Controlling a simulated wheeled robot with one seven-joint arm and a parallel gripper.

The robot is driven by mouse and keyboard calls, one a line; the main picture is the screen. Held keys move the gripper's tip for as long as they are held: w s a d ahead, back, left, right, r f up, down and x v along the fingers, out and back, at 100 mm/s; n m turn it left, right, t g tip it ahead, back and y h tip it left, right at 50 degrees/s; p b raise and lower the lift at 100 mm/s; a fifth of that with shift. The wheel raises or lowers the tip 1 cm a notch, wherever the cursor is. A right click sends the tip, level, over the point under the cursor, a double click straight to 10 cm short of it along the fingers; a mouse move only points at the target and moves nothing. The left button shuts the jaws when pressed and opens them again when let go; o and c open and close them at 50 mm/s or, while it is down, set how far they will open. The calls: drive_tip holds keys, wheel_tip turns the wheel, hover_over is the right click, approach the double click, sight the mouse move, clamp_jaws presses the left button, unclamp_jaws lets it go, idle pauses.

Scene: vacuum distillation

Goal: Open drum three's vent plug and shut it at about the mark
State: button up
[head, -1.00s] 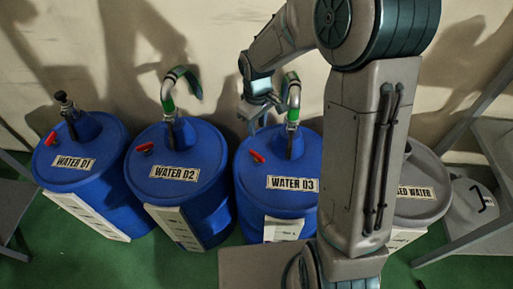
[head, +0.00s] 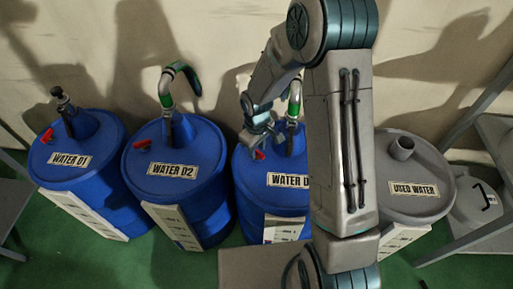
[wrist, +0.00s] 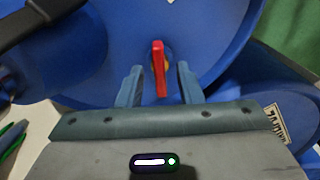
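Drum three (head: 263,205) is the blue drum whose "WATER 0" label is partly hidden behind my arm. Its red vent plug (head: 260,154) sits on the top, left of the funnel-shaped collar. My gripper (head: 262,138) is right above and beside the plug. In the wrist view, the red plug handle (wrist: 158,68) stands between the two blue-grey fingers of my gripper (wrist: 158,80), with a gap on each side. The gripper is open and holds nothing. A whitish card (head: 284,229) hangs on the drum's front; its marks are too small to read.
Drum WATER 02 (head: 205,205) and drum WATER 01 (head: 80,190) stand to the left. A curved pipe (head: 294,100) rises from drum three close behind my gripper. The grey USED WATER drum (head: 420,170) stands to the right, before a metal frame (head: 480,110).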

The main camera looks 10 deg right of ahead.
clamp_jaws()
drive_tip(key=m+b, duration=0.1)
drive_tip(key=m, duration=0.4)
drive_tip(key=shift+m+b, duration=0.3)
drive_tip(key=shift+b, duration=0.1)
drive_tip(key=m, duration=0.5)
idle(0.5)
unclamp_jaws()
